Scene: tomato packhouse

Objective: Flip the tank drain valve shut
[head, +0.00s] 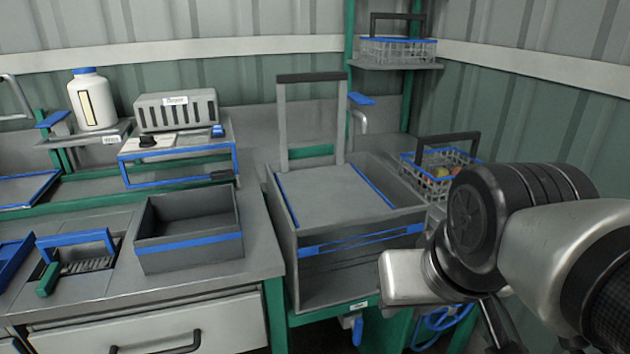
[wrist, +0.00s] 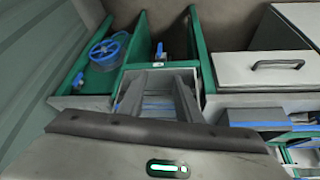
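The grey tank (head: 345,275), with blue trim, stands right of the counter in the head view. The blue lever of its drain valve (head: 357,330) hangs downward below the tank's front label. The wrist view appears upside down; there the lever (wrist: 160,50) shows small, just past the label, pointing away from the tank. My gripper (wrist: 160,80) shows two grey fingers spread apart with nothing seen between them. They lie in line with the tank front, apart from the lever. In the head view my arm is at the right and the fingertips are hidden.
Green posts (wrist: 197,48) flank the valve. A grey bin (head: 190,250) stands on the counter above a drawer (head: 150,325). A wire basket (head: 437,180) is behind my arm.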

